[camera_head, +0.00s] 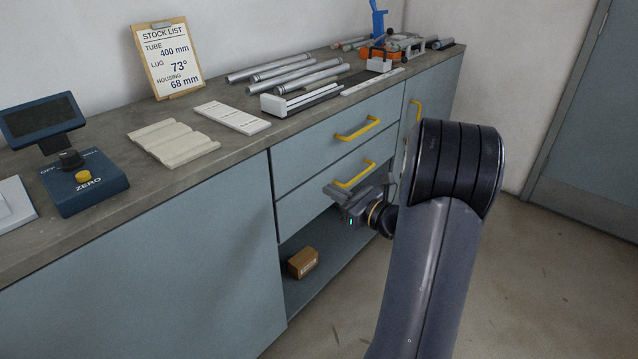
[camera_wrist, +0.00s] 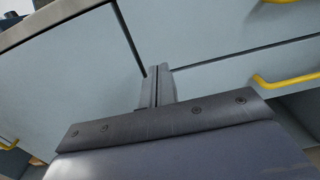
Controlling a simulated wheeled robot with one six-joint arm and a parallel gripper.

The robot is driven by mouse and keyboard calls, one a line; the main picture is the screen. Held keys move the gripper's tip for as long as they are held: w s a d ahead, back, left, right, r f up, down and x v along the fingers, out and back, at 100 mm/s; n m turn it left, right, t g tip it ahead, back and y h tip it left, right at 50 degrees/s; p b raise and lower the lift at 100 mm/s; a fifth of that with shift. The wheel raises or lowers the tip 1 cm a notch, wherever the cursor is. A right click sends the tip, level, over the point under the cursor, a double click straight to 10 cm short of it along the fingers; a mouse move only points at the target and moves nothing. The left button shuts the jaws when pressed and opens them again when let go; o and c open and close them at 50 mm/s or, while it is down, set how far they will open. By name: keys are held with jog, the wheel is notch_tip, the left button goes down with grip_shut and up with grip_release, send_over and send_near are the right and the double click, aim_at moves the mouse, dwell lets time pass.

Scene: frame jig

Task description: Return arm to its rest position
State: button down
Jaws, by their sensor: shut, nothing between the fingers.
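My gripper (camera_head: 338,190) is in front of the blue-grey cabinet drawers, below the worktop, with my arm reaching up from the lower right and bending over. In the wrist view my gripper (camera_wrist: 158,72) shows its two fingers pressed together with nothing between them. Behind them are the plain cabinet front (camera_wrist: 70,80) and a drawer front (camera_wrist: 205,35). In the head view the fingers appear near the lower yellow drawer handle (camera_head: 355,174); I cannot tell the exact gap.
The worktop (camera_head: 225,160) carries a stock list clipboard (camera_head: 168,58), metal tubes (camera_head: 285,72), a scale display (camera_head: 42,118) and an orange-and-blue jig (camera_head: 385,48). A cardboard box (camera_head: 303,262) sits in the open lower shelf. The floor (camera_head: 540,290) at right is clear.

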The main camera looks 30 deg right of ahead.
jog(key=shift+s+d, duration=0.25)
jog(key=shift+s, duration=0.45)
